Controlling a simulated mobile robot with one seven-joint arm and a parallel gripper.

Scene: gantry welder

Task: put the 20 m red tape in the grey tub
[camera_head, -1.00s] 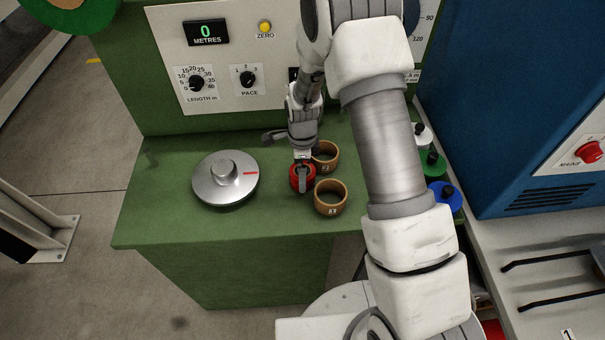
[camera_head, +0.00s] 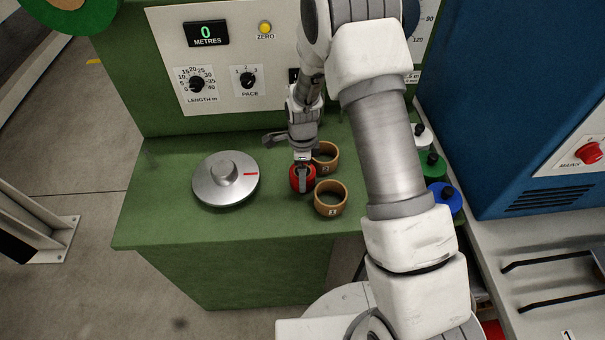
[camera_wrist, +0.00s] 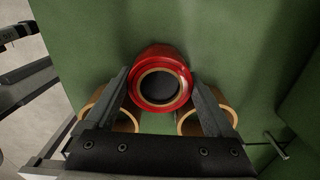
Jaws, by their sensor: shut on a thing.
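The red tape (camera_head: 302,179) is a small red roll on the green bench, beside two tan rings. In the wrist view the red roll (camera_wrist: 160,78) shows a tan inner ring and a dark centre. My gripper (camera_head: 303,172) reaches down over it from behind, with a finger on each side; in the wrist view my gripper (camera_wrist: 160,92) is shut on the roll. I cannot tell whether the roll touches the bench. No grey tub can be made out in these views.
Tan rings numbered 2 (camera_head: 326,156) and 3 (camera_head: 331,198) stand close to the right. A silver disc with a knob (camera_head: 225,179) is at the left. Green (camera_head: 432,165) and blue (camera_head: 444,197) spools stand right of my arm. The front bench surface (camera_head: 270,225) is clear.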

